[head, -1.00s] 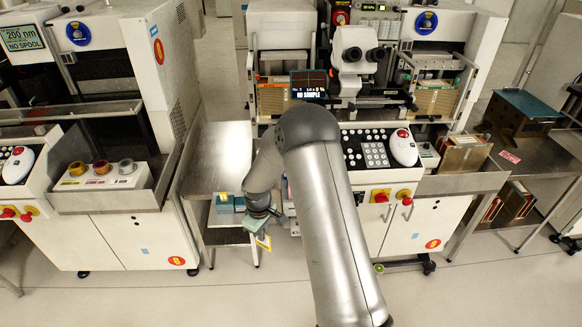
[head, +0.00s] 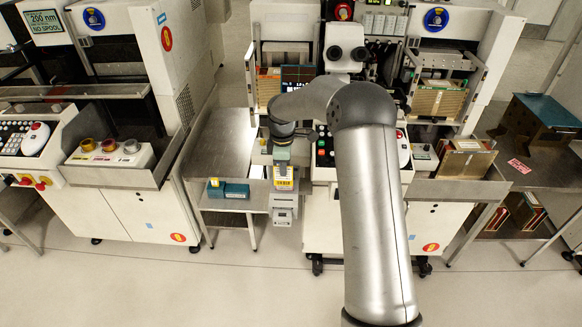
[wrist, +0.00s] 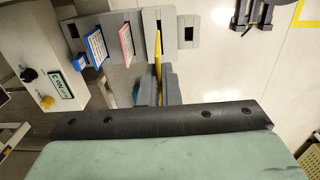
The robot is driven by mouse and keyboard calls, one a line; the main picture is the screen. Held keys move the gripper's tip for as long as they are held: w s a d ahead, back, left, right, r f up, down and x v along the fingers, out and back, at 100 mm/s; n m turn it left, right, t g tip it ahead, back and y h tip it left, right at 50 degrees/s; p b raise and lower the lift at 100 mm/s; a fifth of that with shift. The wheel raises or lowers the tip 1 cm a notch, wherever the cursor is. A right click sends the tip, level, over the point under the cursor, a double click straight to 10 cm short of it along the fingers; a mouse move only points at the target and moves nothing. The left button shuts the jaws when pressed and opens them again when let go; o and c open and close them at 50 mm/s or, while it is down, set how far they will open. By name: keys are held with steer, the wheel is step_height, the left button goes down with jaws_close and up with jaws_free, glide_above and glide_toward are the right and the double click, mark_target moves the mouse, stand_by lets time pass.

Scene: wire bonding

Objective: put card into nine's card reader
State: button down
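My gripper (wrist: 165,86) is shut on a yellow card, which shows edge-on between the dark fingers in the wrist view (wrist: 158,52). In the head view the card (head: 284,179) hangs below my gripper, in front of the grey card readers (head: 284,203). In the wrist view the card points at a grey reader (wrist: 152,14); I cannot tell whether its tip touches. To the right is a reader with an empty dark slot (wrist: 188,42). To the left, readers hold a red-edged card (wrist: 126,45) and a blue-edged card (wrist: 97,48). No reader number is legible.
A metal side table (head: 222,140) stands left of the readers, with blue boxes (head: 228,189) on a lower shelf. The wrist view shows a panel with knobs (wrist: 45,88) at left. Floor in front of the machines is clear.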

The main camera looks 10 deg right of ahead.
mark_target(283, 180)
steer(key=shift+a, duration=0.15)
steer(key=shift+f+b, duration=1.7)
steer(key=shift+f, duration=1.2)
steer(key=shift+f+b, duration=1.9)
steer(key=shift+f, duration=1.2)
steer(key=c, duration=1.6)
jaws_free()
steer(key=shift+o, duration=0.2)
steer(key=shift+r, duration=0.1)
step_height(283, 180, up, 17)
steer(key=shift+r+b, duration=0.2)
steer(key=shift+b, duration=0.1)
